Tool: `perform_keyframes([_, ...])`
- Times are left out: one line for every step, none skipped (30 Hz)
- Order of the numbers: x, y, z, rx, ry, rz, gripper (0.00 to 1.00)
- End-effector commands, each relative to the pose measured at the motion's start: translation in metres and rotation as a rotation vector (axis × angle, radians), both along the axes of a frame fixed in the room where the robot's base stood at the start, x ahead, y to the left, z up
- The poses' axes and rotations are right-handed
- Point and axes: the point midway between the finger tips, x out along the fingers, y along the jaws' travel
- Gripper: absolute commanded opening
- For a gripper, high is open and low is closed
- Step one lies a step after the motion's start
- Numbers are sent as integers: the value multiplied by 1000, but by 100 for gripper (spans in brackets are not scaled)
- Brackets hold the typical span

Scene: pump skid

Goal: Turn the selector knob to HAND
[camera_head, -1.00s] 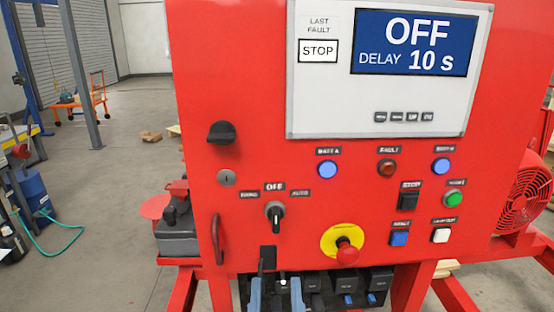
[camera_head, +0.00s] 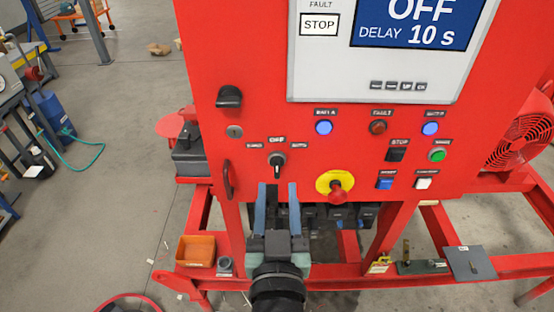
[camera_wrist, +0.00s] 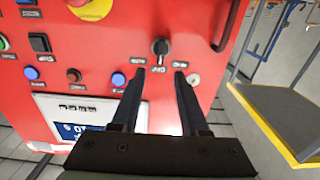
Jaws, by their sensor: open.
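The selector knob (camera_head: 277,160) is a small black knob with a white pointer line on the red panel (camera_head: 262,100). Labels sit to its left, above it (OFF) and to its right. In the wrist view the knob (camera_wrist: 160,47) appears upside down, beyond and between the fingertips. My gripper (camera_head: 276,186) is open and empty, its two blue-grey fingers pointing at the panel just below the knob. The fingers also show in the wrist view (camera_wrist: 160,75), one on each side of the knob's line, apart from it. The display (camera_head: 415,22) reads OFF, DELAY 10 s.
A red emergency button on a yellow disc (camera_head: 336,186) sticks out right of the knob. A black rotary handle (camera_head: 229,97) and keylock (camera_head: 234,131) are above left. An orange bin (camera_head: 196,250) rests on the frame below.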

Motion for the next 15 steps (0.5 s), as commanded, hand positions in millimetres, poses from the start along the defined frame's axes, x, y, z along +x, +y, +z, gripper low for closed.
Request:
perform_keyframes([11, 0, 4, 0, -2, 0, 44])
perform_keyframes([16, 0, 5, 0, -3, 0, 44])
perform_keyframes([23, 0, 4, 0, -2, 0, 44])
perform_keyframes([28, 0, 4, 0, -2, 0, 44])
perform_keyframes([33, 0, 4, 0, -2, 0, 44])
perform_keyframes([39, 0, 4, 0, -1, 0, 44])
perform_keyframes([43, 0, 3, 0, -1, 0, 44])
perform_keyframes([46, 0, 3, 1, -2, 0, 44])
perform_keyframes([50, 0, 2, 1, -1, 0, 44])
perform_keyframes([53, 0, 2, 1, -2, 0, 44])
perform_keyframes([56, 0, 2, 1, -2, 0, 44])
perform_keyframes([58, 0, 2, 1, -1, 0, 44])
perform_keyframes([60, 0, 1, 1, -1, 0, 44])
perform_keyframes([61, 0, 1, 1, -1, 0, 44])
perform_keyframes([63, 0, 1, 1, -1, 0, 44])
